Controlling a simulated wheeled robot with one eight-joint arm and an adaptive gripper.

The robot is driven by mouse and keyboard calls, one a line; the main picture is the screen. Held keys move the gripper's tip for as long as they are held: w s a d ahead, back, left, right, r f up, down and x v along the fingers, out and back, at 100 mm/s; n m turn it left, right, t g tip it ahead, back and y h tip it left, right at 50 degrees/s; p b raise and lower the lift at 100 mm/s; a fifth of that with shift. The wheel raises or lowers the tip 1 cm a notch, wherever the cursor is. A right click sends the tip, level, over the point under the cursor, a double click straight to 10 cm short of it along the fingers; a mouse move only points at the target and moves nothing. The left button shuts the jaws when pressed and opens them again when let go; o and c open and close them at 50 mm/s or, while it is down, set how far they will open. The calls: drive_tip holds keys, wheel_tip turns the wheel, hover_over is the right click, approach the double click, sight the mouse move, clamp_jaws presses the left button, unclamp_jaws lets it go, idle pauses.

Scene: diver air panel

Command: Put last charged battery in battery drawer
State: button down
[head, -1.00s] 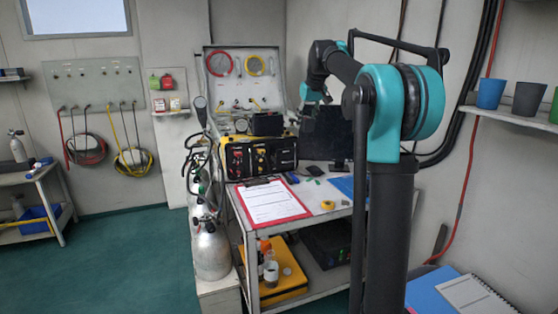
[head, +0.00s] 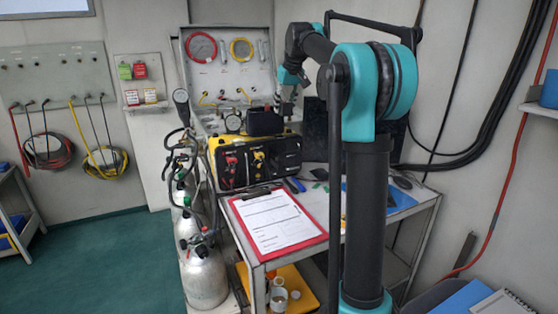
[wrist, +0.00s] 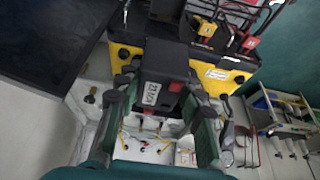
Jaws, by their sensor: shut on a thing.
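In the wrist view, my gripper (wrist: 163,110) has its two green-grey fingers on either side of a black battery (wrist: 164,72). The battery has a white label with dark print and a small red part. It lies against or in front of the yellow-and-black air panel (wrist: 128,58); I cannot tell whether they touch. In the head view, my gripper (head: 283,96) is above the right end of the air panel (head: 232,172), beside a black box (head: 265,122) on its top. I cannot make out an open battery drawer.
A clipboard with a red edge (head: 318,236) lies on the cart top in front of the panel. A dark screen (head: 314,128) stands to its right. Gas cylinders (head: 206,278) with hoses stand to the left.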

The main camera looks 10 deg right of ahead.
wheel_tip(320, 180, down, 20)
drive_tip(key=shift+r, duration=0.15)
idle(0.4)
drive_tip(key=shift+f, duration=0.6)
drive_tip(key=c, duration=1)
unclamp_jaws()
drive_tip(key=shift+r, duration=0.1)
drive_tip(key=shift+r, duration=0.3)
drive_tip(key=v, duration=1.2)
drive_tip(key=shift+w+r, duration=0.1)
drive_tip(key=shift+r, duration=0.15)
